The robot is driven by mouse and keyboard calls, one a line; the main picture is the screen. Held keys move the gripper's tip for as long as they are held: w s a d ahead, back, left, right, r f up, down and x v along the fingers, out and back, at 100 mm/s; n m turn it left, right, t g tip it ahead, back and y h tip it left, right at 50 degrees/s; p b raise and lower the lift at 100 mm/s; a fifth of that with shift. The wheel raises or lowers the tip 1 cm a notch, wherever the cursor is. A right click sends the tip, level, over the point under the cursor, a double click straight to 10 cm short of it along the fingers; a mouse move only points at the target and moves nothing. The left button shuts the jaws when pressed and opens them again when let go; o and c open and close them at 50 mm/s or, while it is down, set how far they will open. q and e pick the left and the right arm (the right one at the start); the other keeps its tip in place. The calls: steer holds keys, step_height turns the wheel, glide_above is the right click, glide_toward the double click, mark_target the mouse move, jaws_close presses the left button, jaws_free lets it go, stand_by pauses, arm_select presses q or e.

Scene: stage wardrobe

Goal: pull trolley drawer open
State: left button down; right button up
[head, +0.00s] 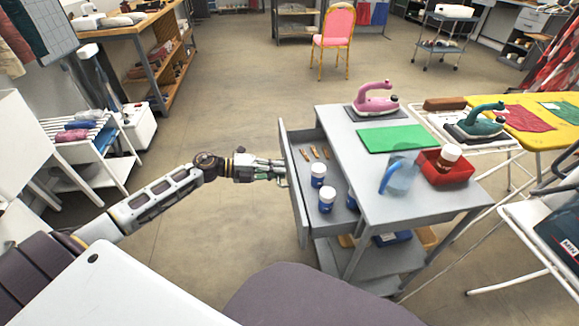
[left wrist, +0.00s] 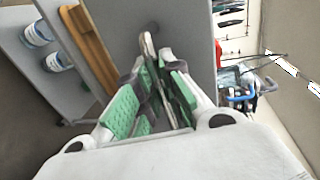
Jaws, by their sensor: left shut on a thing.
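The grey trolley (head: 337,122) stands right of centre in the head view. Its drawer (head: 294,200) is out toward the left, open enough to show its inside. Two blue jars with white lids (head: 318,175) (head: 327,200) and several small brown pieces (head: 314,153) lie in it; another jar is partly hidden under the trolley top. My left gripper (head: 282,173) is at the outer face of the drawer front. In the left wrist view its green-padded fingers (left wrist: 155,85) are closed around a thin grey handle bar (left wrist: 147,48). My right gripper is not in view.
The trolley top carries a pink iron (head: 373,100), a green mat (head: 392,139), a clear jug (head: 398,172) and a red bin (head: 447,175). Ironing boards crowd its right side. A purple seat (head: 310,300) is in front. Floor left of the drawer is clear.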

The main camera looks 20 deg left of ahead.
arm_select(q)
steer(key=v, duration=0.2)
steer(key=p+v, duration=0.1)
steer(key=f+v, duration=0.1)
steer(key=v, duration=0.1)
steer(key=shift+s+a+p, duration=0.3)
steer(key=shift+a+p, duration=0.05)
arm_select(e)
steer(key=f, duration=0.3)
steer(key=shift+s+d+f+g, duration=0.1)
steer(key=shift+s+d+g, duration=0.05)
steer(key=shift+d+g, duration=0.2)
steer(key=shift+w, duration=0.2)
arm_select(q)
steer(key=c, duration=1.5)
jaws_free()
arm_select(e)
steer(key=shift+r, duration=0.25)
